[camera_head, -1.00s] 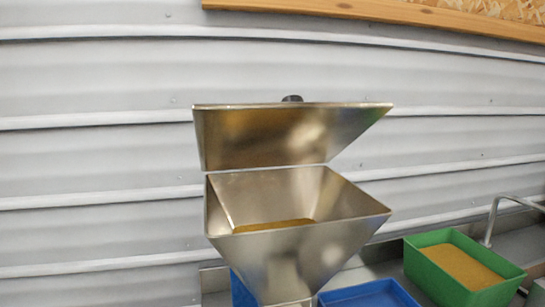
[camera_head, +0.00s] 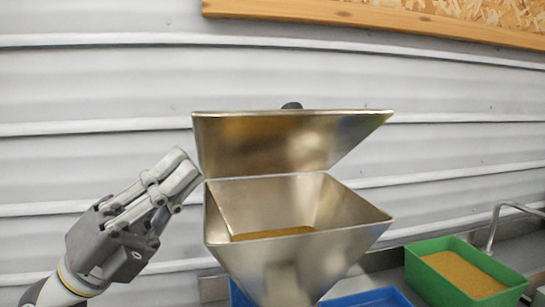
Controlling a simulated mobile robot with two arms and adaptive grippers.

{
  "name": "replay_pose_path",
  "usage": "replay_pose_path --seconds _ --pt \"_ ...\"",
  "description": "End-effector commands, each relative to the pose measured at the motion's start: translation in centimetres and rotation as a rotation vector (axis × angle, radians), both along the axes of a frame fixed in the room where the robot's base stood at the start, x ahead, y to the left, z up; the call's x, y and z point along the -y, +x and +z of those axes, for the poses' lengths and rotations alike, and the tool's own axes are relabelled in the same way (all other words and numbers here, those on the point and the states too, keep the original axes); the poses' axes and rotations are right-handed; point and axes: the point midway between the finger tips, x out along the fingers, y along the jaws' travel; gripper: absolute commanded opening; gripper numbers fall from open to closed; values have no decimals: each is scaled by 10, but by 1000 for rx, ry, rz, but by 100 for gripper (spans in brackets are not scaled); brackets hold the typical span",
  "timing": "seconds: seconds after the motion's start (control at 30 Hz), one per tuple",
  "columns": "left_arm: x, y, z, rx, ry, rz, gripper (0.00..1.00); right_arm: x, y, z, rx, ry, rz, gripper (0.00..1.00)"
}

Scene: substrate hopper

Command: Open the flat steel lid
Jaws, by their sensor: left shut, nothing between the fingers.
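The flat steel lid (camera_head: 285,143) stands raised at the back of the steel hopper (camera_head: 295,262), tilted up with its shiny underside facing me. A dark knob (camera_head: 292,106) shows just above its top edge. The hopper's mouth is uncovered, and brown substrate (camera_head: 272,233) lies inside. My left gripper (camera_head: 183,172) is shut and empty, just left of the hopper, near the lid's lower left corner. I cannot tell whether it touches the lid. My right gripper is not in view.
A green bin (camera_head: 428,279) of brown substrate stands at the lower right, beside a bent metal pipe (camera_head: 495,222). A blue tray (camera_head: 375,298) is partly cut off below the hopper. A corrugated grey wall (camera_head: 90,110) is behind.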

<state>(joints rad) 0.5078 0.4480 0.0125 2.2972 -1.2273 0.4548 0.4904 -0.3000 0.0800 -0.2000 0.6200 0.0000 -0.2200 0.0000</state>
Motion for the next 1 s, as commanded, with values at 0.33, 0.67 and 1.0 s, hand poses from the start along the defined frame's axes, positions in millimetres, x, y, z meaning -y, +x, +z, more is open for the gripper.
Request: replay_pose_path --seconds 0.33,0.67,1.0 --pt "23 11 -7 124 561 196 0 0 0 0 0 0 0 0" --pt "32 25 -4 111 650 247 0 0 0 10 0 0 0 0" --pt "86 51 8 113 648 246 0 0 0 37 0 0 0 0"
